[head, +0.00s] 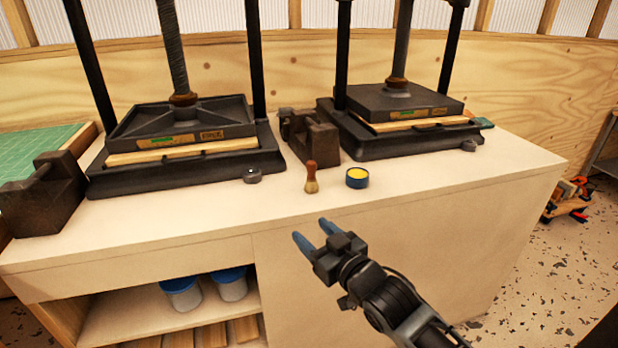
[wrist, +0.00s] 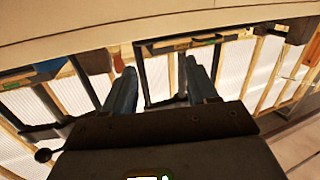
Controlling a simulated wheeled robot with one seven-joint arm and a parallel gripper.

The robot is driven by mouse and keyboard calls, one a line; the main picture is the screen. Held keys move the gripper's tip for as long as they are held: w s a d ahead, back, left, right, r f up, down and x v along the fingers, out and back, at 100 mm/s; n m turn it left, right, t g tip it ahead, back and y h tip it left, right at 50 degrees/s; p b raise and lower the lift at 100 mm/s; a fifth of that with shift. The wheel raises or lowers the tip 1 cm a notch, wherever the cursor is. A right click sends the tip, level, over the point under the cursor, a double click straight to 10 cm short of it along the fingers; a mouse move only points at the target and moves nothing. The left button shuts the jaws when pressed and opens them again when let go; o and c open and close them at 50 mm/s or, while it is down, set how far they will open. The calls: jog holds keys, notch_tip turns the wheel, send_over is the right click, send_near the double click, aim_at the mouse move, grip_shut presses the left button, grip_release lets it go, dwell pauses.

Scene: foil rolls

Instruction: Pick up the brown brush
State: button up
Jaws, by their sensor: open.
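The brown brush (head: 311,180) stands upright on the pale bench top, near its front edge, with a reddish-brown handle up and lighter bristles down. My gripper (head: 311,233) is open and empty, in front of the bench and nearer to me than the brush, with its blue fingers pointing toward the bench. In the wrist view the two fingers (wrist: 160,74) are spread apart with nothing held between them. A small brown shape left of the fingers there may be the brush, but I cannot tell for sure.
Two black presses (head: 190,170) (head: 410,145) stand on the bench (head: 440,195). White tubs with blue lids sit on the shelf below.

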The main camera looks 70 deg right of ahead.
aim_at(313, 172)
jog(key=w+d+r+m+h, duration=0.1)
jog(key=d, duration=0.3)
jog(key=w+d+r+m+g+h, duration=0.1)
jog(key=d+r, duration=0.1)
jog(key=d, duration=0.2)
jog(key=w+d+r+m+g+h+p, duration=0.1)
jog(key=w+d, duration=0.1)
jog(key=d, duration=0.3)
jog(key=shift+r+m+h, duration=0.3)
jog(key=shift+r, duration=0.05)
jog(key=shift+f+p+x, duration=0.1)
jog(key=shift+p+x, duration=0.3)
jog(key=shift+x, duration=1.1)
jog(key=shift+f+p+x, duration=0.15)
jog(key=shift+p+x, duration=0.25)
jog(key=shift+x, duration=1.05)
jog(key=shift+a, duration=0.1)
jog(key=c, duration=1.1)
